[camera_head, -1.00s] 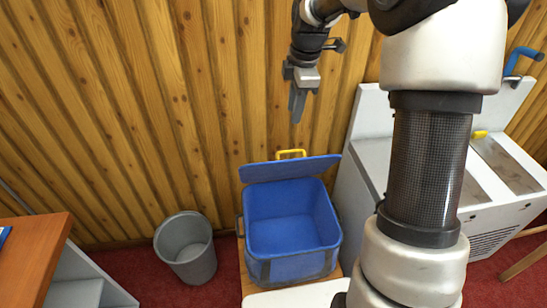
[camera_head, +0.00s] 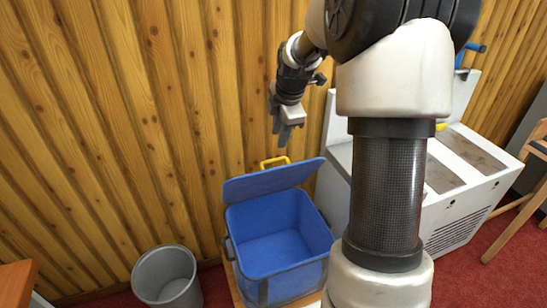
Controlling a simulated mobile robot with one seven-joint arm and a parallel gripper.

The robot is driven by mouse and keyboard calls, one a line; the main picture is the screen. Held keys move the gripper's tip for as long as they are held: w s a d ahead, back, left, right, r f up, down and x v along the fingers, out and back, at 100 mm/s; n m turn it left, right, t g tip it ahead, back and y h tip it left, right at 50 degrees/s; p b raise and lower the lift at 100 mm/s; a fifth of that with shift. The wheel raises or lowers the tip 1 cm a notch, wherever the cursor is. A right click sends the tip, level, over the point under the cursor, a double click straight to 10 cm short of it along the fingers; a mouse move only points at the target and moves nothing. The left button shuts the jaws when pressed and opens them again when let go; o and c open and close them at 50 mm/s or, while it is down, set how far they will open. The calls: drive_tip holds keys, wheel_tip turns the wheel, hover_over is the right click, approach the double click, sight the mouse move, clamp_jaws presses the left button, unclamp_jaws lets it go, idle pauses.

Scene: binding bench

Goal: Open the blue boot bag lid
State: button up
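The blue boot bag (camera_head: 282,270) stands on a wooden surface against the panelled wall, and its empty inside shows. Its blue lid (camera_head: 272,181) is raised at the back and tilted up from the opening. A yellow handle (camera_head: 274,161) stands at the lid's far edge. My gripper (camera_head: 284,140) hangs above and behind the lid, near the yellow handle and apart from it. It points down and holds nothing that I can see. The fingers look close together, but the gap between them cannot be made out.
A grey bin (camera_head: 167,278) stands on the red floor left of the bag. A white unit with open wells (camera_head: 469,165) stands at the right, beyond my arm. A wooden chair (camera_head: 528,195) is at the far right. A wooden tabletop edge (camera_head: 17,275) shows at the lower left.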

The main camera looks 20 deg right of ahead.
drive_tip(key=x, duration=1.2)
drive_tip(key=shift+b, duration=0.4)
clamp_jaws()
drive_tip(key=shift+r, duration=0.1)
